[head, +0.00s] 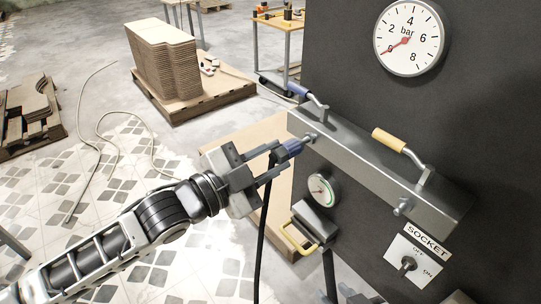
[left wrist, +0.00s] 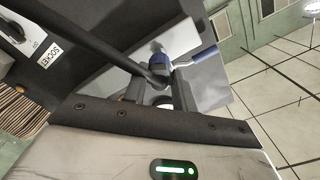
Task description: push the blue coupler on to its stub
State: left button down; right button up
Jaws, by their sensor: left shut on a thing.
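The blue coupler (head: 291,147) is between the fingers of my left gripper (head: 276,162), which is shut on it. The coupler also shows in the left wrist view (left wrist: 161,63), beyond the fingertips. A black hose (head: 262,230) hangs down from it. The coupler's front end is at the metal stub (head: 309,139) on the left end of the grey manifold bar (head: 360,165), roughly in line with it. I cannot tell how far it is on. Dark parts that look like my right gripper (head: 352,295) show at the bottom edge, mostly cut off.
A blue-handled lever (head: 304,93) and a yellow-handled lever (head: 395,143) stick out above the bar. A second stub (head: 403,207), a small round gauge (head: 321,189), a yellow handle (head: 297,239) and a socket switch (head: 409,263) are nearby. The large bar gauge (head: 409,38) points near 0.

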pick_arm(q)
jog(key=shift+x, duration=1.2)
dwell(0.4)
jog(key=c, duration=1)
grip_release()
jog(key=shift+c, duration=0.2)
jog(key=b+v, duration=0.1)
jog(key=v, duration=1.5)
jog(key=shift+b, duration=0.35)
jog(key=shift+d+r, duration=0.1)
